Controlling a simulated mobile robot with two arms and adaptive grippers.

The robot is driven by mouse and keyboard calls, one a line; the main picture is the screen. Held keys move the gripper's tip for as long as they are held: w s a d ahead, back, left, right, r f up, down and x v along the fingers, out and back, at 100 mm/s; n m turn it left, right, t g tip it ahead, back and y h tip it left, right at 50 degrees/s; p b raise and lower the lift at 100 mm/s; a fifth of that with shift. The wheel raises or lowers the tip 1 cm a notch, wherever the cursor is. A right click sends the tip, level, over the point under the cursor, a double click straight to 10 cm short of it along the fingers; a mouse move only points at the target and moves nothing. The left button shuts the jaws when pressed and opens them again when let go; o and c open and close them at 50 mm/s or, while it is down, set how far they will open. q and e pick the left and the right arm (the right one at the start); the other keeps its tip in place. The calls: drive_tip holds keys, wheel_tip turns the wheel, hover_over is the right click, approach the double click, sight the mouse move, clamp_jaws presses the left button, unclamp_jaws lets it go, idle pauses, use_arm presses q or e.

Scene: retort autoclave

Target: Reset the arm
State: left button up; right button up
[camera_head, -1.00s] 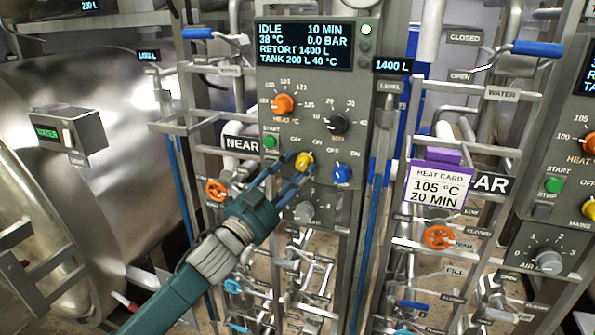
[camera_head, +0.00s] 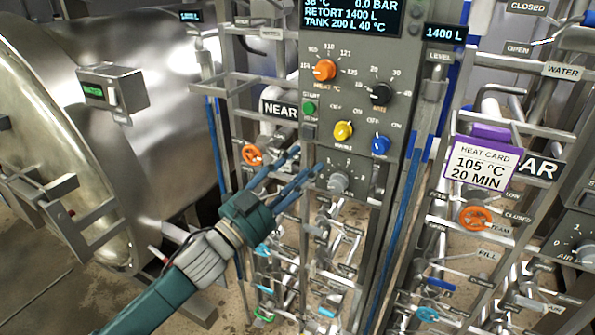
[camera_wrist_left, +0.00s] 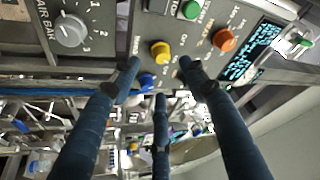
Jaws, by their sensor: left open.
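My left gripper (camera_head: 300,168) is open and empty. Its blue fingers are spread in front of the lower left part of the grey control panel (camera_head: 353,113), below the yellow knob (camera_head: 343,132). In the left wrist view the fingers (camera_wrist_left: 160,75) point toward the panel, with the yellow knob (camera_wrist_left: 160,53) just beyond them and the grey air knob (camera_wrist_left: 71,29) at upper left. The gripper does not hold the yellow knob. My right gripper is not in view.
A large steel vessel (camera_head: 150,150) stands at left. A purple-framed heat card (camera_head: 482,165) reading 105 °C, 20 MIN hangs at right. Blue vertical pipes flank the panel.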

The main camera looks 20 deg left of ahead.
use_arm(q)
drive_tip(key=shift+s+a+f, duration=0.15)
drive_tip(key=shift+s+a, duration=0.05)
drive_tip(key=shift+s, duration=0.3)
